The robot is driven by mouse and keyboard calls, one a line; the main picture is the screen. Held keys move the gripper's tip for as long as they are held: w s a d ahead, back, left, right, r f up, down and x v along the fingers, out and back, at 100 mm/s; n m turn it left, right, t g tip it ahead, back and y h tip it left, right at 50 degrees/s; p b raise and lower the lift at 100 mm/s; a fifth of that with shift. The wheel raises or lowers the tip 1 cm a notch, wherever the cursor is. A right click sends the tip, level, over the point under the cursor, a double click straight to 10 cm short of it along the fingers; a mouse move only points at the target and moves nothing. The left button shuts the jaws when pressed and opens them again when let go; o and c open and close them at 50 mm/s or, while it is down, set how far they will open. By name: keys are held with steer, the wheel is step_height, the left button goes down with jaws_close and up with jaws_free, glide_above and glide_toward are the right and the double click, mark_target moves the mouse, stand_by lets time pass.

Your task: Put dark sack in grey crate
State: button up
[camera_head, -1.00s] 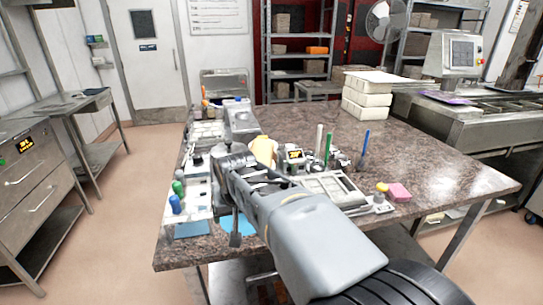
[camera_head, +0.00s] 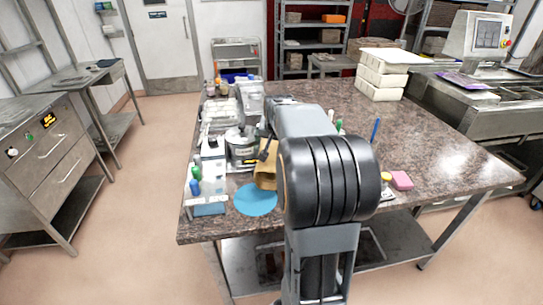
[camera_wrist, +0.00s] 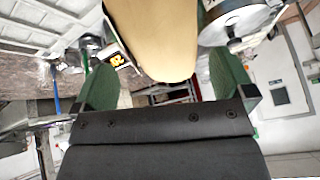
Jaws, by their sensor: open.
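I cannot make out a dark sack in either view. A tan, sack-like item (camera_head: 265,170) stands near the table's left front, partly hidden by my arm. In the wrist view a smooth tan thing (camera_wrist: 155,35) fills the top middle, between and beyond the fingers. My gripper (camera_wrist: 164,82) is open, its two green fingers apart. In the head view my arm largely hides it. I cannot tell whether the fingers touch the tan thing. No grey crate can be clearly identified; pale trays (camera_head: 218,112) lie along the table's left side.
A blue round mat (camera_head: 256,199) lies at the table's front. Green and blue bottles (camera_head: 195,187) stand left of it. A pink block (camera_head: 401,180) lies right of my arm. The table's right side (camera_head: 440,155) is clear.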

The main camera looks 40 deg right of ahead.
mark_target(273, 143)
steer(key=shift+p+x, duration=0.6)
steer(key=shift+x, duration=2.1)
steer(key=shift+a+f, duration=0.1)
steer(key=shift+a, duration=0.05)
steer(key=c, duration=0.9)
steer(key=shift+o, duration=0.2)
steer(key=shift+r, duration=0.5)
step_height(273, 143, up, 2)
steer(key=shift+r, duration=0.15)
steer(key=s+r+b, duration=0.3)
steer(key=s+r, duration=0.6)
steer(key=s, duration=0.5)
steer(key=shift+a+r, duration=0.2)
steer(key=shift+r, duration=0.2)
